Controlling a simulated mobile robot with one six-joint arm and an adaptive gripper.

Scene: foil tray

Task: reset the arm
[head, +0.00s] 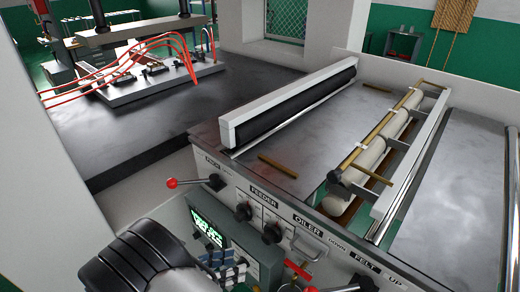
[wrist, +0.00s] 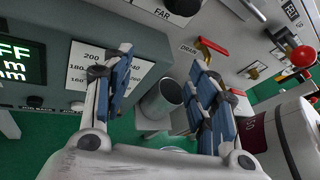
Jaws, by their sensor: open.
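My gripper (wrist: 163,75) is open in the wrist view, its two fingers with blue pads spread wide apart. Nothing is held between them. A grey cylinder (wrist: 160,98) shows in the gap, beyond the fingers; I cannot tell its exact distance. In the head view, my gripper (head: 222,265) is low at the bottom, in front of the machine's control panel, partly hidden by my own arm. No foil tray can be made out in either view.
The machine's front panel (head: 285,222) carries knobs and a red-tipped lever (head: 172,183). A lit display box (wrist: 22,62) is close to the left finger in the wrist view; a red knob (wrist: 303,57) sticks out at right. A dark flat table (head: 125,110) lies behind.

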